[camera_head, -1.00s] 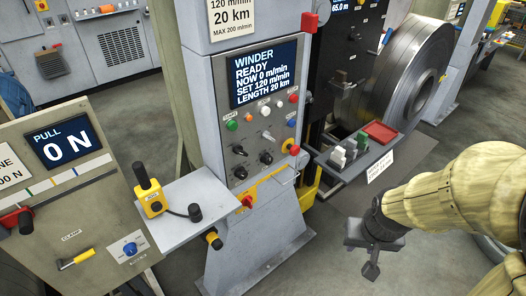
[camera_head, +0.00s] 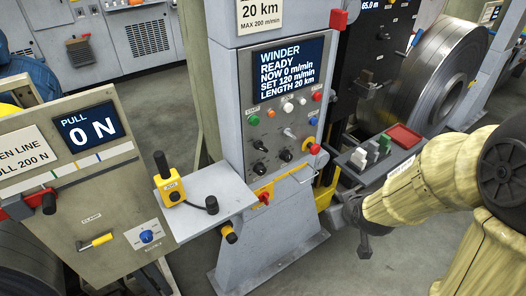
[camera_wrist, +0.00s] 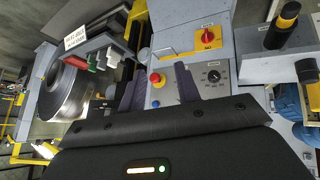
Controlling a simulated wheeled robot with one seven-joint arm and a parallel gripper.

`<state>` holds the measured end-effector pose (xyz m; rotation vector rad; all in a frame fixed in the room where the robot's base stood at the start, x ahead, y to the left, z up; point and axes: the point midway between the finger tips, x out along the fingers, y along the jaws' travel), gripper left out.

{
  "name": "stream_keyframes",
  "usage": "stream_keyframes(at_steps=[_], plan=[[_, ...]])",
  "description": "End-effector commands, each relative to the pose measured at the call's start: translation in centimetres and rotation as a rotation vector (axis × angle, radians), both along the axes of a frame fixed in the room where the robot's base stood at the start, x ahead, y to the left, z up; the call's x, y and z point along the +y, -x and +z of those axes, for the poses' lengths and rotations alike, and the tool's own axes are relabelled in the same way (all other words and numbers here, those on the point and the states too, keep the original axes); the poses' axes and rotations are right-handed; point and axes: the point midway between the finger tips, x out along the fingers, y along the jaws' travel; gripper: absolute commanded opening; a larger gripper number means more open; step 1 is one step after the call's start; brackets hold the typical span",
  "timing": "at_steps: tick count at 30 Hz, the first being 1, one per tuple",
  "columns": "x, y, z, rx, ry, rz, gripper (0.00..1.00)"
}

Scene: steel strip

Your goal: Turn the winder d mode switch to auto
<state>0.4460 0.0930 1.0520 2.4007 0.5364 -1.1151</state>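The winder panel (camera_head: 234,135) stands in the middle of the head view, with a lit screen (camera_head: 287,75) reading WINDER READY, NOW 0 m/min. Below the screen are coloured buttons, a light lever-like switch (camera_head: 290,133) and several black knobs, one of them here (camera_head: 286,155). The knob labels are too small to read, so I cannot tell which is the mode switch or where it points. My gripper (camera_head: 362,232) is right of and below the panel, apart from it. In the wrist view my gripper (camera_wrist: 158,92) has its fingers spread and empty, with a black knob (camera_wrist: 213,75) beyond them.
A grey shelf (camera_head: 222,190) with a yellow joystick box (camera_head: 172,190) juts out left. The PULL console (camera_head: 110,195) stands far left. A steel coil (camera_head: 420,80) is behind.

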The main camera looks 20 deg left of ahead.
Motion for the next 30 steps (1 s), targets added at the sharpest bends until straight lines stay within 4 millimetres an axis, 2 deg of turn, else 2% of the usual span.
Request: stream_keyframes(at_steps=[1, 6, 9, 13, 18, 30], plan=[[1.8, -0.8, -0.2, -0.061, 0.013, 0.079, 0.33], [8.1, -3.1, 0.6, -0.319, 0.050, 0.324, 0.33], [11.6, -3.6, 1.4, -0.472, 0.068, 0.442, 0.33], [15.0, -3.6, 2.4, -0.633, 0.086, 0.541, 0.33], [16.6, -3.4, 3.2, -0.728, 0.097, 0.583, 0.33], [16.8, -3.6, 3.2, -0.730, 0.097, 0.582, 0.33]])
